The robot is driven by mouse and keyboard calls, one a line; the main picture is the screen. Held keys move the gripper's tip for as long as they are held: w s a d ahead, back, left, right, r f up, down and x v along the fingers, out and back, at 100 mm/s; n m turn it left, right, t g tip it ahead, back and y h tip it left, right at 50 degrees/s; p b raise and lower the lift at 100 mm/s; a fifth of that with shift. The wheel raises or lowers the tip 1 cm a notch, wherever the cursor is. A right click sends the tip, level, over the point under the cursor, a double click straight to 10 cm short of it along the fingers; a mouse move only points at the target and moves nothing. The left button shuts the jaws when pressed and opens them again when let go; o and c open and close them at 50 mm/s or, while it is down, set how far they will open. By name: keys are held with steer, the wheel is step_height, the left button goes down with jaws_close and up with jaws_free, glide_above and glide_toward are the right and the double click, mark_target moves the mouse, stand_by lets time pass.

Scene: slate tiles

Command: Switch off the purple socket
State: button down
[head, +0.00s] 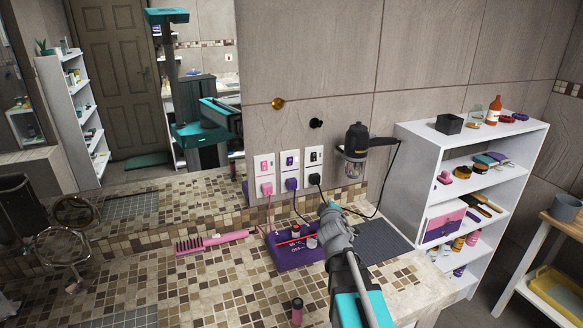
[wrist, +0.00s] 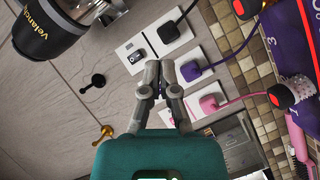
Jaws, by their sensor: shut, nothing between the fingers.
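The purple socket (head: 290,172) is the middle one of three white wall plates, with a purple plug and a purple rocker switch above it. In the wrist view its purple plug (wrist: 191,71) shows just right of my fingertips; its switch is hidden behind my fingers. My gripper (wrist: 160,68) is shut and empty, pointing at the wall plates. In the head view my gripper (head: 327,208) is below and right of the sockets. I cannot tell whether the fingertips touch the plate.
The pink socket (head: 266,176) and black socket (head: 314,166) flank the purple one. A hair dryer (head: 356,140) hangs to the right. A purple tray (head: 290,257) and pink brush (head: 210,242) lie on the tiled counter. Cords hang from the plugs.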

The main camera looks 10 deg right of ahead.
steer(key=w+a+r+n+t+y+b, duration=0.1)
steer(key=w+a+r+n+t+y, duration=0.1)
steer(key=a+r+n+y, duration=0.3)
steer(key=a+n+t+y, duration=0.1)
steer(key=n+y, duration=0.2)
steer(key=n, duration=0.3)
steer(key=shift+w+a+t, duration=0.15)
steer(key=shift+a+t, duration=0.15)
